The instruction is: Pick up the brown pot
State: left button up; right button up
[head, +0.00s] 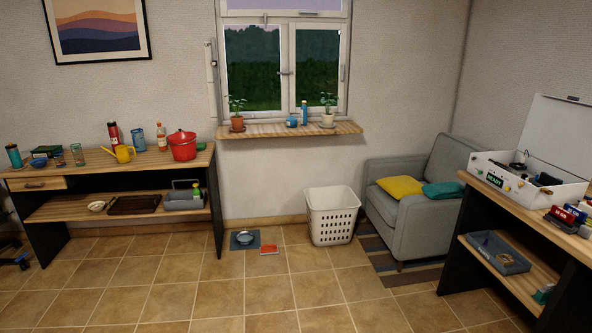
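A small brown pot (237,123) with a green plant in it stands upright at the left end of the wooden window shelf (275,132). It seems to sit on a small dark saucer, too small to be sure. A white pot (327,120) with a similar plant stands toward the right of the same shelf. A blue bottle (304,113) and a small blue container (291,122) are between the two pots. Neither of my grippers is in view.
A wooden table (100,172) with a red pot (182,146) and a yellow watering can (122,153) is at left. A white basket (332,214), grey armchair (425,222) and right-hand table (510,207) stand right. A bowl on a mat (253,246) and red item (268,250) lie below the shelf.

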aim_at(237, 121)
jog(key=i, duration=2.65)
jog(key=i+l+u, duration=0.1)
jog(key=i, duration=1.2)
